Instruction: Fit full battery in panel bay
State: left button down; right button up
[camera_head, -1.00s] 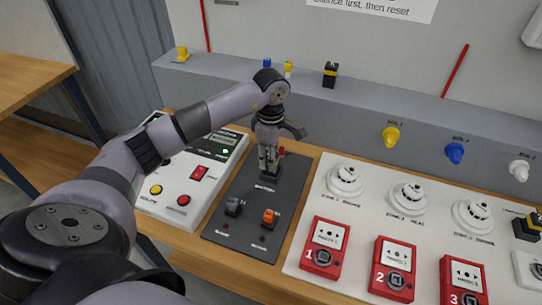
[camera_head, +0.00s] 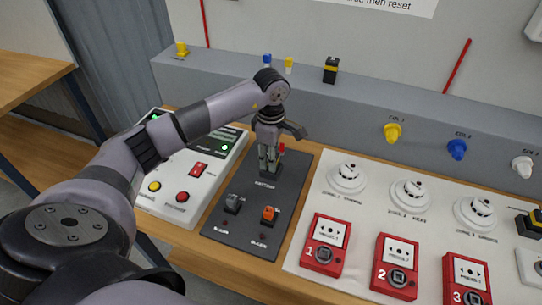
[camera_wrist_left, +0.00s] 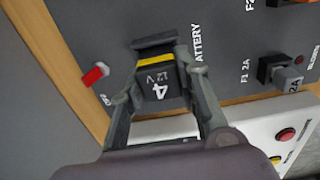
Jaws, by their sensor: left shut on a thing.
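My left gripper (camera_head: 269,160) is over the dark panel (camera_head: 292,182), at the bay labelled BATTERY. In the left wrist view its fingers (camera_wrist_left: 158,80) are shut on a black battery (camera_wrist_left: 160,86) with a yellow stripe, marked 4 and 12V. The battery stands at the bay (camera_wrist_left: 154,42), whose dark rim shows along one side of it. I cannot tell how deep it sits. In the head view the fingers largely hide the battery. My right gripper is not in view.
A red lever (camera_wrist_left: 95,75) is beside the bay. A grey fuse (camera_head: 233,203) and an orange fuse (camera_head: 269,215) are at the panel's front. Another black-and-yellow block (camera_head: 331,70) stands on the grey ledge. A white control box (camera_head: 206,178) is to the left, red call points (camera_head: 325,245) to the right.

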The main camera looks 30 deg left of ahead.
pick_arm(q)
jog(key=c, duration=1.1)
grip_release()
jog(key=shift+f, duration=0.1)
jog(key=shift+o, duration=0.3)
jog(key=shift+o, duration=1.1)
jog(key=shift+r+p, duration=1.95)
jog(key=shift+r, duration=1.6)
jog(key=shift+f, duration=0.1)
